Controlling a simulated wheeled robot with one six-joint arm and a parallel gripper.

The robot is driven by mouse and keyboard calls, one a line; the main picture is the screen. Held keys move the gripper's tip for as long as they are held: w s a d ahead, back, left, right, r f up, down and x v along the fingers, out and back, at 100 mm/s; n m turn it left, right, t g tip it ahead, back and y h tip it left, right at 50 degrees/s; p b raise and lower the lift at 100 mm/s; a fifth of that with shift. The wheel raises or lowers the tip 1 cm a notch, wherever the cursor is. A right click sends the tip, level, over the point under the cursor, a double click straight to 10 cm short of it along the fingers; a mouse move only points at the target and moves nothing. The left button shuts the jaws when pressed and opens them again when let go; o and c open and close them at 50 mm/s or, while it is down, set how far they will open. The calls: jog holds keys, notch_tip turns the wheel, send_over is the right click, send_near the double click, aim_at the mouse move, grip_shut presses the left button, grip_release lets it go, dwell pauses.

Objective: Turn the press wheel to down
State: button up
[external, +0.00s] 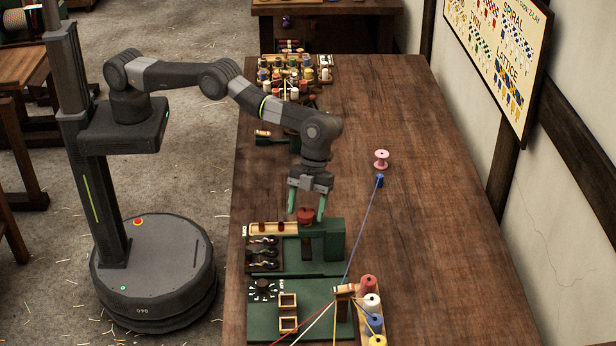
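The press wheel (305,214) is a small dark red knob on top of the green press (334,238), on the near part of the bench. My gripper (306,209) points straight down over it. Its two green fingers are spread apart, one on the left and one on the right of the wheel. Small gaps seem to show between the fingers and the wheel, but contact is hard to judge at this size. The underside of the press is partly hidden.
A tray of dark hooks (263,251) lies left of the press. The bench's right side is clear.

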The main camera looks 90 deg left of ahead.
jog(key=shift+r, duration=0.1)
jog(key=v, duration=0.7)
jog(key=shift+r, duration=0.15)
